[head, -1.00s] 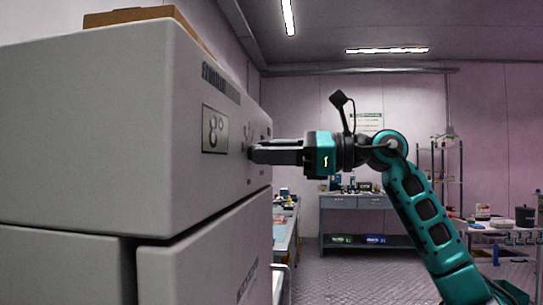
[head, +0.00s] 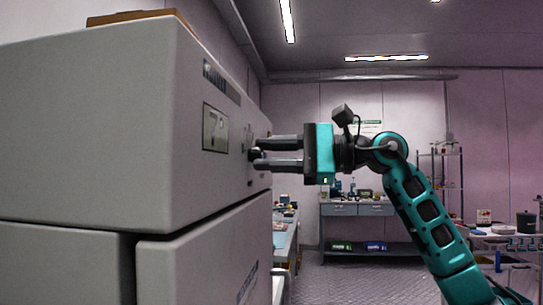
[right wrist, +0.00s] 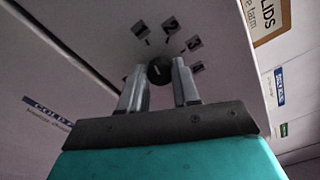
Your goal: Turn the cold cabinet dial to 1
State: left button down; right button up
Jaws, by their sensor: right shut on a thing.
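The cold cabinet (head: 90,120) is a large pale grey box filling the left of the head view. Its dark round dial (right wrist: 159,70) shows in the right wrist view between my two fingers, with several small dark number marks (right wrist: 170,25) fanned around it. The numbers are too small to read surely, and so is the dial's setting. My right gripper (head: 258,153) is shut on the dial, its fingers one above the other in the head view. The fingers partly hide the dial there. My left gripper is in neither view.
A small display panel (head: 215,128) is on the cabinet front, its reading unclear. A brown box (head: 135,17) lies on top of the cabinet. A grey workbench (head: 358,209) and a wire shelf (head: 440,165) stand behind. The floor (head: 350,280) between is clear.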

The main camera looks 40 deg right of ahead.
jog(key=shift+n, duration=0.3)
jog(key=o, duration=1.1)
jog(key=shift+c, duration=0.2)
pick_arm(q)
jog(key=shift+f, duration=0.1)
pick_arm(e)
jog(key=shift+s+d+f, duration=0.1)
jog(key=shift+s+d, duration=0.15)
pick_arm(q)
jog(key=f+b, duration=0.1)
jog(key=b, duration=0.1)
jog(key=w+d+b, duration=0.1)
jog(key=b, duration=0.1)
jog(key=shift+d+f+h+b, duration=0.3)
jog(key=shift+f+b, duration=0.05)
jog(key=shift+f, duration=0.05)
pick_arm(e)
jog(key=v, duration=1.2)
